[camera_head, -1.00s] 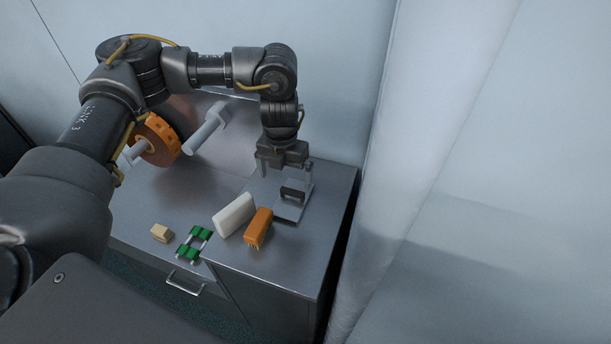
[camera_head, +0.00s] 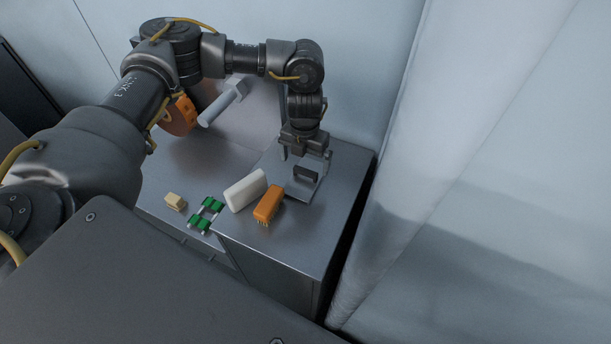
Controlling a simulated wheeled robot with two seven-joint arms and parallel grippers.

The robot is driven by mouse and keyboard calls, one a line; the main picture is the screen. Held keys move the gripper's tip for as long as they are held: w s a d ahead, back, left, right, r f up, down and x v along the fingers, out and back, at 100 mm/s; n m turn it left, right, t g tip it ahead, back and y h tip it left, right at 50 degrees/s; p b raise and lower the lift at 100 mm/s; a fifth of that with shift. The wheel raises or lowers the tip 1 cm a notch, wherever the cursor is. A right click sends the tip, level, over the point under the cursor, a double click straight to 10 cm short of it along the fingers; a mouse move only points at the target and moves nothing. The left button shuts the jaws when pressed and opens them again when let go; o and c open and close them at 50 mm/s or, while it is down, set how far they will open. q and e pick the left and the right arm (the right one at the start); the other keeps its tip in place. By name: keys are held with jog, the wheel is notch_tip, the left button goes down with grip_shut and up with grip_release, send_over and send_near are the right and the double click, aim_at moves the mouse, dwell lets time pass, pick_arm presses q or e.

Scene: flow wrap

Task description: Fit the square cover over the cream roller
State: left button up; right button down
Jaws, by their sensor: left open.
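A flat grey square plate with a dark upright handle, which looks like the square cover (camera_head: 302,192), lies on the right part of the metal cabinet top. My left gripper (camera_head: 305,158) is open above it, pointing down, its fingers on either side of the handle and slightly higher. It holds nothing. A pale cylinder (camera_head: 217,105) sticks out from the upright panel behind the cabinet. It may be the cream roller, but its colour looks more light grey. My right gripper is not in view.
A white block (camera_head: 245,190) and an orange brush (camera_head: 268,204) lie left of the plate. A green and white frame (camera_head: 205,215) and a small tan block (camera_head: 175,201) lie further left. An orange disc (camera_head: 181,116) is partly behind my left arm. A wall closes the right side.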

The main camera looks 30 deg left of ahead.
aim_at(305, 170)
pick_arm(q)
jog(key=shift+f, duration=0.45)
notch_tip(305, 170, down, 4)
jog(key=shift+d+f+p, duration=0.1)
jog(key=shift+p, duration=0.6)
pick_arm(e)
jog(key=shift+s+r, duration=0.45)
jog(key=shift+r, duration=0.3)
pick_arm(q)
jog(key=shift+c, duration=0.3)
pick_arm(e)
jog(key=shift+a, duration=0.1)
pick_arm(q)
jog(key=c, duration=1.2)
notch_tip(305, 170, up, 9)
jog(key=shift+b, duration=0.8)
jog(key=shift+r, duration=0.55)
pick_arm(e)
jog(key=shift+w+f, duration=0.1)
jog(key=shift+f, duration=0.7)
